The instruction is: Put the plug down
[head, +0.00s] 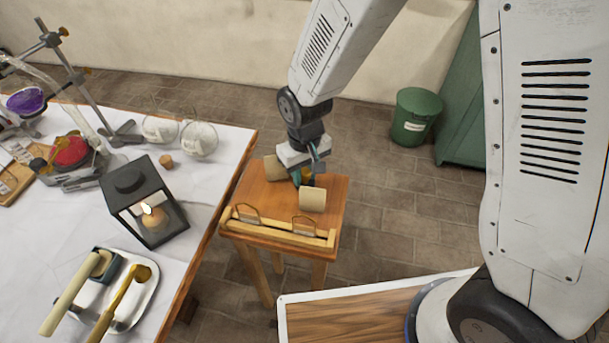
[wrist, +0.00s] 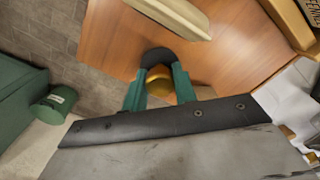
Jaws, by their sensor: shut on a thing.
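The plug (wrist: 158,76), a small amber-brown piece, is between the green fingers of my gripper (wrist: 160,82) in the wrist view. A dark rounded shape borders its far side; I cannot tell whether that is part of it or a shadow. In the head view my gripper (head: 307,176) points down over the wooden stool (head: 328,187), and the plug is mostly hidden by the fingers. My gripper is shut on the plug. It is close to the stool top, but I cannot tell whether the plug touches it.
A cream cylinder (head: 313,199) and another pale block (head: 273,168) flank my gripper on the stool. A wooden rack with wire loops (head: 275,231) lies along its front edge. The white-topped table (head: 215,165) at left holds a black lantern (head: 130,185) and a cork (head: 166,161).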

